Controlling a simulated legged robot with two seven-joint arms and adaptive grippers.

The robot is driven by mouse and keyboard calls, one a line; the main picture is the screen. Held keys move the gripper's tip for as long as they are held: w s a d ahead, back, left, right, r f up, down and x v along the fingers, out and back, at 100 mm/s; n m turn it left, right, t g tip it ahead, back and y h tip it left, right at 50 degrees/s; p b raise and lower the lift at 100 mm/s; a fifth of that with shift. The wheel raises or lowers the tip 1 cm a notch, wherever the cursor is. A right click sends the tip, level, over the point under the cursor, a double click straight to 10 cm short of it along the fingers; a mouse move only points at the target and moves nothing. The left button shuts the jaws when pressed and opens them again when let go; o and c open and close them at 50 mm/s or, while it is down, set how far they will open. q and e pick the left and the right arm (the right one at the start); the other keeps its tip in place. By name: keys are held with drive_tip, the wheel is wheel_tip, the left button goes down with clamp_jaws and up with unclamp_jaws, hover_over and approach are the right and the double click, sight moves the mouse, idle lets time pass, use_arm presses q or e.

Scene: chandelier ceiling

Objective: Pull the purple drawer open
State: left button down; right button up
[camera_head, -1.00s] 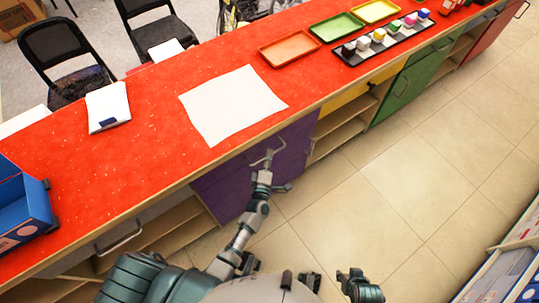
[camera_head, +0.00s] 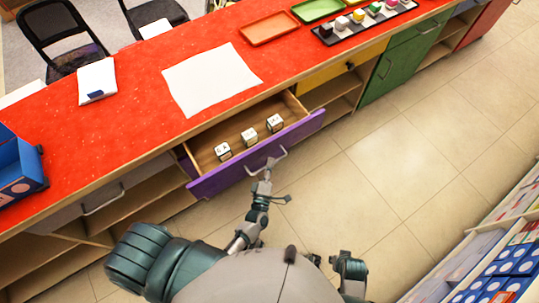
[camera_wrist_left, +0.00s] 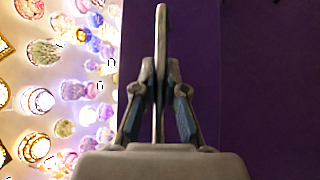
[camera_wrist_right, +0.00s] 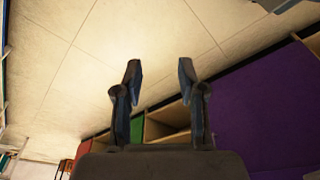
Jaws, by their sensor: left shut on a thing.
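The purple drawer (camera_head: 258,152) is pulled out from under the red counter in the head view. Its wooden inside shows, with three small white lettered cubes (camera_head: 249,136) in a row. A grey bar handle (camera_head: 268,163) is on its purple front. My left gripper (camera_head: 265,172) is at that handle. In the left wrist view its fingers (camera_wrist_left: 160,75) are closed around the handle bar, against the purple front (camera_wrist_left: 265,80). My right gripper (camera_wrist_right: 158,72) is open and empty in the right wrist view, with floor and cabinet fronts beyond it.
Green (camera_head: 402,68) and yellow cabinet fronts are to the right. Shelves with boxes (camera_head: 490,275) stand at lower right. The tiled floor (camera_head: 390,170) between is clear.

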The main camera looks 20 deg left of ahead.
use_arm(q)
drive_tip(key=s+d, duration=0.4)
drive_tip(key=d, duration=0.1)
drive_tip(key=shift+s+d+f, duration=0.2)
drive_tip(key=shift+s+d, duration=0.1)
drive_tip(key=shift+a, duration=0.1)
drive_tip(key=c, duration=1.2)
unclamp_jaws()
drive_tip(key=shift+w+a, duration=0.1)
drive_tip(key=shift+r, duration=0.1)
drive_tip(key=s, duration=0.5)
drive_tip(key=s+d+f, duration=0.1)
drive_tip(key=s, duration=0.1)
drive_tip(key=shift+s, duration=0.2)
drive_tip(key=shift+f, duration=0.1)
